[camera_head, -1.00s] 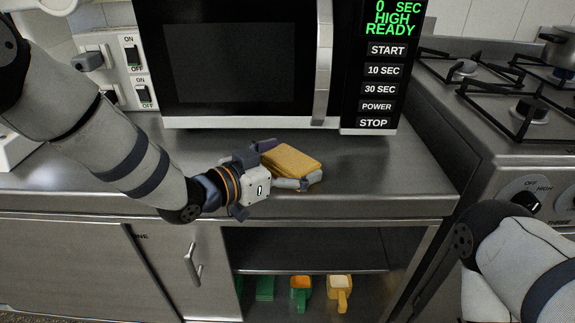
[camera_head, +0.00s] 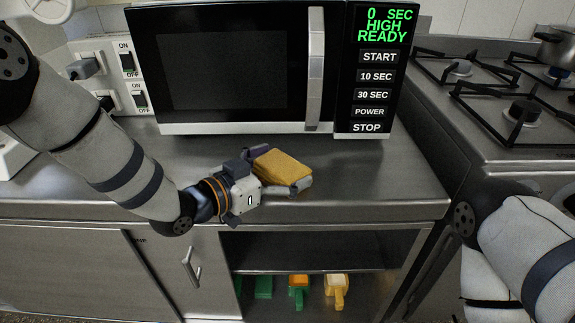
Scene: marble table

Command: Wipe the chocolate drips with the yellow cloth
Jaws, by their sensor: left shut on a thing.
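The yellow cloth (camera_head: 282,167) is a folded pad at the front of the steel counter, below the microwave. My left gripper (camera_head: 275,172) reaches in from the left and is shut on the cloth. One finger shows behind the cloth and one along its front side. I cannot tell whether the cloth touches the counter. I see no clear chocolate drips on the bare counter; the arm and cloth hide part of it. My right arm comes in at the lower right, but its gripper is out of view.
The steel counter (camera_head: 370,172) is clear to the right of the cloth. A microwave (camera_head: 232,70) stands behind it, and a gas stove (camera_head: 500,100) is on the right. Power switches (camera_head: 128,64) are at the left. A lower shelf holds green, orange and yellow scoops (camera_head: 337,290).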

